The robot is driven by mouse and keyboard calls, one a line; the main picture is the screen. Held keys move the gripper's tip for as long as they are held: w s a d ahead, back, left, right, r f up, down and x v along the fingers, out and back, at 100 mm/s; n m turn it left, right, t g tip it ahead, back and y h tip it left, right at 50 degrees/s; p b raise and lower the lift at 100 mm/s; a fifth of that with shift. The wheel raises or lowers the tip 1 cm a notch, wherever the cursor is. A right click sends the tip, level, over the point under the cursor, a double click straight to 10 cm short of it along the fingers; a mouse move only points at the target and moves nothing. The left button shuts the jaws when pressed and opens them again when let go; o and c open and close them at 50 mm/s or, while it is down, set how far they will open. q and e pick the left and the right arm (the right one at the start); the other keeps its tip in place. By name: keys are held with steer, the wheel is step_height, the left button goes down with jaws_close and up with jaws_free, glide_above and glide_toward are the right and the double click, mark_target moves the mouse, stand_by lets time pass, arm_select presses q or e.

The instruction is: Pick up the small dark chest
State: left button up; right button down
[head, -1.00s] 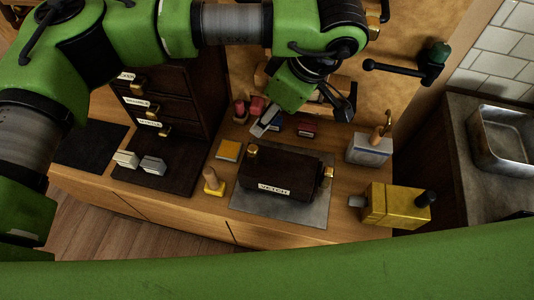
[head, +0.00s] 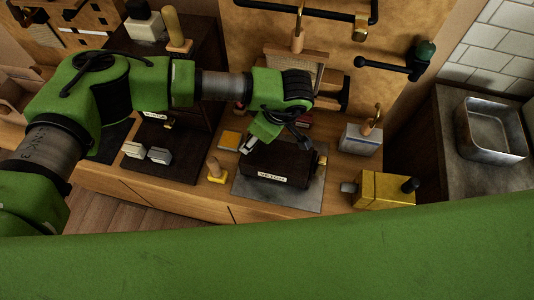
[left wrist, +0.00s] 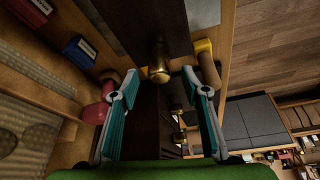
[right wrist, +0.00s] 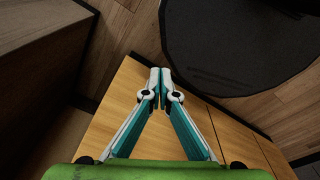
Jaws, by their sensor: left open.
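The small dark chest (head: 276,166), a dark box with a pale label on its front and brass fittings at its ends, lies on a grey mat (head: 310,198) on the wooden counter. My left gripper (head: 273,143) is open at the chest's back left edge and hides part of it.
A grey-white box (head: 358,140) and a brass box (head: 384,189) stand to the right. A dark drawer cabinet (head: 190,75) rises at the left. A metal sink (head: 490,135) is far right.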

arm_select(q)
steer(key=shift+f, duration=0.15)
steer(key=c, duration=1.1)
jaws_close()
arm_select(e)
steer(key=shift+s, duration=0.4)
steer(key=shift+w, duration=0.1)
arm_select(q)
steer(key=shift+w, duration=0.1)
